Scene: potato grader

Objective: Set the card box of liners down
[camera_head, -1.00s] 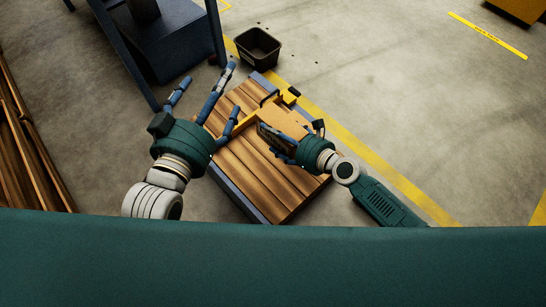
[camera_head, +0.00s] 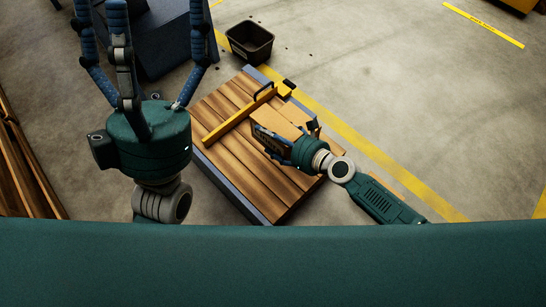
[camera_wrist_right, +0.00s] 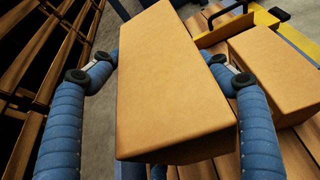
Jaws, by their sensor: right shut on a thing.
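My right gripper (camera_head: 281,147) is shut on a tan card box (camera_wrist_right: 172,85), its blue fingers on either side of it in the right wrist view. In the head view this box shows a darker, shaded face (camera_head: 266,142) over the slatted wooden top (camera_head: 235,160). I cannot tell whether it touches the wood. A second tan box (camera_wrist_right: 275,70) sits on the slats beside it; its top shows in the head view (camera_head: 286,118). My left gripper (camera_head: 140,45) is open and empty, fingers spread, high and close to the head camera.
A yellow bar (camera_head: 238,120) with a black handle lies across the slats beyond the boxes. A dark bin (camera_head: 250,42) stands on the floor behind. Stacked timber (camera_head: 25,165) is at the far left. Bare slats show at the near side of the top.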

